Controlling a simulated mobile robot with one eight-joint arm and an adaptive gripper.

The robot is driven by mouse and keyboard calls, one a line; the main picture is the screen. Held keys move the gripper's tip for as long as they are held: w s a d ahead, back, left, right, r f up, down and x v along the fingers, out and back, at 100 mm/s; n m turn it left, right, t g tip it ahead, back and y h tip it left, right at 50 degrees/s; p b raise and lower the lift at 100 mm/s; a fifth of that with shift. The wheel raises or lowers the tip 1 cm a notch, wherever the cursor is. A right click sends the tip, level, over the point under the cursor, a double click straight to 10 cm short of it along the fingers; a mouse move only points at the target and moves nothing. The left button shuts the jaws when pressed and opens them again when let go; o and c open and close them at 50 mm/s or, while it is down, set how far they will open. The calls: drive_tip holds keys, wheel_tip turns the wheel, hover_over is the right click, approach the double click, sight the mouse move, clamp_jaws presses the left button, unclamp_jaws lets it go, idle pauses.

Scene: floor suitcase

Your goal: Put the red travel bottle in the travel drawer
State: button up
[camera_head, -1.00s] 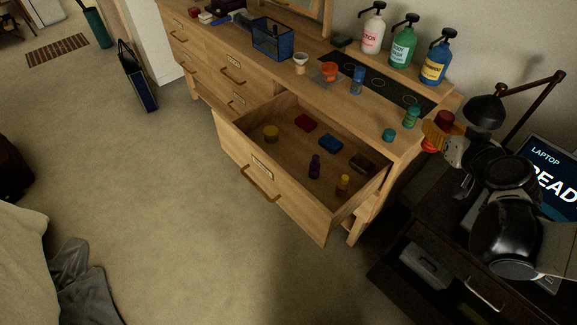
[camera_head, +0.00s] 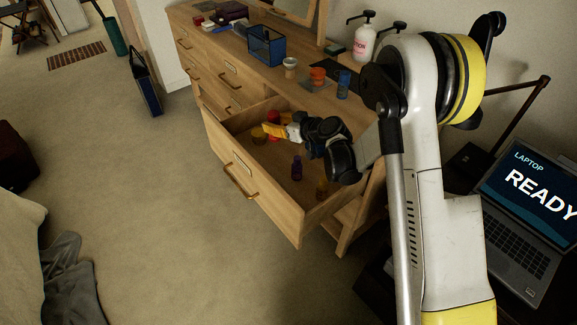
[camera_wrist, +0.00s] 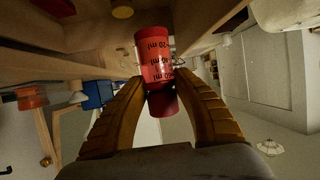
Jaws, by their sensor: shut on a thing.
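The red travel bottle (camera_wrist: 153,58), printed with ml marks, is held between the two yellow-brown fingers of my gripper (camera_wrist: 157,85) in the wrist view. In the head view the bottle (camera_head: 273,117) shows as a small red shape at the fingertips. My gripper (camera_head: 270,130) is over the open travel drawer (camera_head: 265,198), towards its back left part. Whether the bottle touches the drawer floor cannot be told. My gripper and wrist hide part of the drawer's inside.
The drawer holds a yellow round container (camera_head: 258,134), a purple bottle (camera_head: 297,168) and an amber bottle (camera_head: 322,189). On the dresser top stand a blue bin (camera_head: 266,46), a white cup (camera_head: 290,65), an orange cup (camera_head: 317,76) and a blue bottle (camera_head: 343,84).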

drive_tip(key=shift+n+g+y, duration=0.3)
drive_tip(key=shift+n, duration=0.1)
drive_tip(key=a+f+b, duration=0.1)
drive_tip(key=f+b, duration=0.1)
drive_tip(key=f, duration=0.4)
drive_tip(key=a+f+b, duration=0.1)
drive_tip(key=f+b, duration=0.1)
drive_tip(key=f, duration=0.5)
drive_tip(key=w+a+f+b, duration=0.1)
drive_tip(key=a+f+b, duration=0.1)
drive_tip(key=f, duration=0.5)
drive_tip(key=shift+f+b, duration=0.15)
drive_tip(key=shift+b, duration=0.2)
drive_tip(key=o, duration=1.1)
